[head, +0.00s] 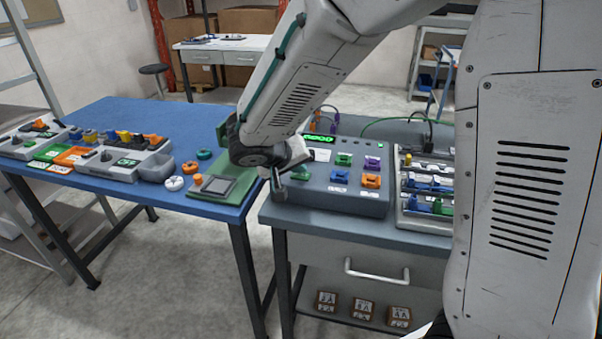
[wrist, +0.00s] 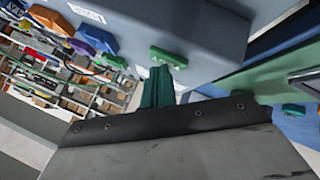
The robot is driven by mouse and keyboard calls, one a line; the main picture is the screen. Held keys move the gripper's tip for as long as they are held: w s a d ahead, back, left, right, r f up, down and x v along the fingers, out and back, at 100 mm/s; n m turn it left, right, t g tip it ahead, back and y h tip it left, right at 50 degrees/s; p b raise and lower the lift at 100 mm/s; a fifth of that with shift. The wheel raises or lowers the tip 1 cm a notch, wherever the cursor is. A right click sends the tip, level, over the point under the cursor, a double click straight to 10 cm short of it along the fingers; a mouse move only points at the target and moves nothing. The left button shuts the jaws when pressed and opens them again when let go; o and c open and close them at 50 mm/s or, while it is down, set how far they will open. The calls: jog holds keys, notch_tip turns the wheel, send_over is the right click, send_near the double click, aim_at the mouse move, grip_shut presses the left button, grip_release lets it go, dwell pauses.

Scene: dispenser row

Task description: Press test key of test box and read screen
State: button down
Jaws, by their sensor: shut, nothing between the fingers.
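The test box (head: 330,196) is a grey sloped case on the right-hand table, with green, purple, blue and orange keys. Its small screen (head: 318,139) at the upper left is lit green, with text that looks like GOOD. A green key (head: 299,174) sits at the box's lower left, beside my wrist. In the wrist view, my gripper (wrist: 157,72) is shut and empty, its teal fingers pointing at a green key (wrist: 168,57) on the box face. The fingertips look very close to the key; I cannot tell whether they touch it.
A grey tray (head: 425,222) of coloured parts stands right of the box. The blue table (head: 130,190) to the left holds a green board (head: 222,190), loose rings and grey part holders. A drawer handle (head: 376,272) juts out below the box.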

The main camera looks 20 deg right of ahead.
aim_at(298, 177)
jog(key=shift+r, duration=0.1)
dwell(0.3)
jog(key=shift+r, duration=0.75)
jog(key=shift+r, duration=0.1)
jog(key=shift+r, duration=2.45)
